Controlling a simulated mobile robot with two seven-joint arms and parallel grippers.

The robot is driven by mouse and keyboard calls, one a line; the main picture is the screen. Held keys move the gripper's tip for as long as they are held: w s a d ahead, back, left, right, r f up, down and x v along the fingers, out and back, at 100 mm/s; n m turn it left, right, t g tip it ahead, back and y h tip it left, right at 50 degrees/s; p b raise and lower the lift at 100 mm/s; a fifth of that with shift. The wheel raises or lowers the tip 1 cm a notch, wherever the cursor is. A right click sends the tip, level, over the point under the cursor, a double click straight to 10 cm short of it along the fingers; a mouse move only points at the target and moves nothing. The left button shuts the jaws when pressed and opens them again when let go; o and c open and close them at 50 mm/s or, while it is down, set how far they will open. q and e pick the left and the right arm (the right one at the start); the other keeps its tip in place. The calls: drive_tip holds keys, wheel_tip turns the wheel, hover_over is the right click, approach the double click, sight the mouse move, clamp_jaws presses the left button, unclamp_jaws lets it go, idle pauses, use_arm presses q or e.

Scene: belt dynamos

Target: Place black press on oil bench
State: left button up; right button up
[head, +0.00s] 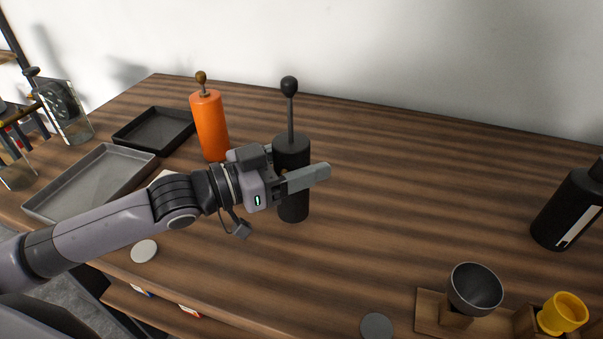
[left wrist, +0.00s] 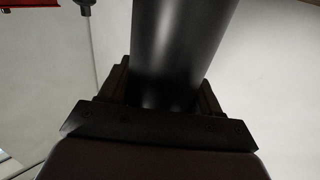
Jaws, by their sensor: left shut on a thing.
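The black press (head: 293,205) is a dark cylinder with a thin rod and a round knob on top. It is upright over the wooden bench (head: 400,180) in the head view. My left gripper (head: 305,174) is shut around the middle of its body. Whether its base touches the bench top is hard to tell. In the left wrist view the smooth dark body of the press (left wrist: 180,45) fills the space between the fingers (left wrist: 160,98). My right gripper is not in view.
An orange press (head: 211,125) stands behind my left arm. Two trays, black (head: 125,137) and grey (head: 70,217), lie at the left. A black bottle (head: 556,222), a dark bowl (head: 474,290) and a yellow cup (head: 562,314) are at the right. The bench's middle right is clear.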

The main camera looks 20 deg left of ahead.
use_arm(q)
drive_tip(key=shift+f, duration=1.25)
drive_tip(key=shift+f, duration=0.1)
drive_tip(key=shift+f, duration=0.15)
drive_tip(key=o, duration=1.6)
drive_tip(key=shift+c, duration=0.2)
drive_tip(key=v, duration=1.2)
drive_tip(key=shift+b, duration=0.45)
